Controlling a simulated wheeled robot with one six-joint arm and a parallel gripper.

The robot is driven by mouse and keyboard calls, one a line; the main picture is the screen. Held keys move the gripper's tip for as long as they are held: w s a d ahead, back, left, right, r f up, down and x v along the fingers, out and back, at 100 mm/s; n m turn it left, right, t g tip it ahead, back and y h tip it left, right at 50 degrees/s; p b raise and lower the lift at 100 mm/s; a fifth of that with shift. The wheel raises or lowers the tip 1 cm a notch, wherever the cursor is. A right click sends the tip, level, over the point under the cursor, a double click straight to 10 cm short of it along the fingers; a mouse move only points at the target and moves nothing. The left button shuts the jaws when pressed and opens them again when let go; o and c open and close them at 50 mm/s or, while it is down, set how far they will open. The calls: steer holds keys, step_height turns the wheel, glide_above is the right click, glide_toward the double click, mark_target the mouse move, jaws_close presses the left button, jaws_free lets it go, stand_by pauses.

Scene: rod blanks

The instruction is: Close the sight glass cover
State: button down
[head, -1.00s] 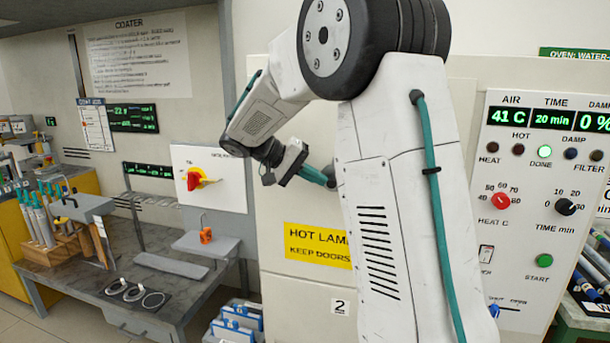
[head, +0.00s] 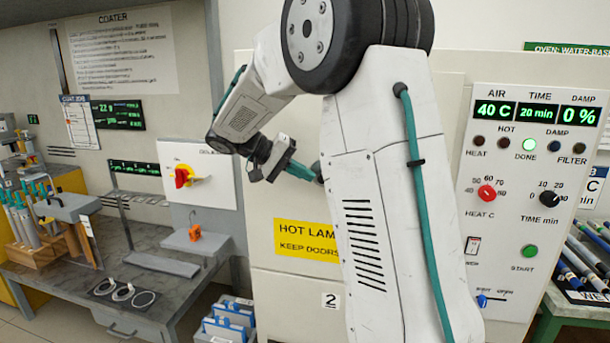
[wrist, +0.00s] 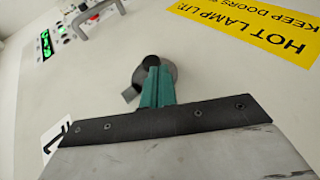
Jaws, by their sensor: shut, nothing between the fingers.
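The sight glass fitting shows in the wrist view as a small grey round piece (wrist: 170,74) with a dark knob-like part and a side tab, on the pale oven door (wrist: 220,75). Which part is the cover, and how far it is swung, I cannot tell. My gripper (wrist: 157,84) has its teal fingers together with nothing between them. The fingertips are right in front of the fitting and overlap it in view; contact is unclear. In the head view my gripper (head: 313,172) points at the door, and my arm hides the fitting.
A yellow hot lamp sign (head: 305,240) is on the door below my gripper. The oven's control panel (head: 530,200) stands to the right. A door handle (wrist: 97,18) is at the wrist view's upper left. A workbench (head: 60,270) with tools is at left.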

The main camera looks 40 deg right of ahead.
steer(key=w+a+r, duration=0.4)
steer(key=w+a, duration=0.4)
steer(key=a, duration=0.2)
steer(key=s+a+f+n+h, duration=0.2)
steer(key=a+f+n+h, duration=0.1)
steer(key=a, duration=0.1)
steer(key=s+f+n+t+h, duration=0.4)
steer(key=f+n+t+h, duration=0.1)
steer(key=n+h, duration=0.1)
steer(key=shift+n+t, duration=0.3)
steer(key=shift+n, duration=0.2)
steer(key=shift+s+d+r, duration=0.3)
steer(key=shift+s+d, duration=0.25)
steer(key=shift+d, duration=1.7)
steer(key=shift+s+d+r, duration=0.25)
steer(key=shift+s+d, duration=0.25)
steer(key=shift+d, duration=1.7)
steer(key=shift+s+d+r, duration=0.3)
steer(key=shift+s+d, duration=0.25)
steer(key=shift+d, duration=1.7)
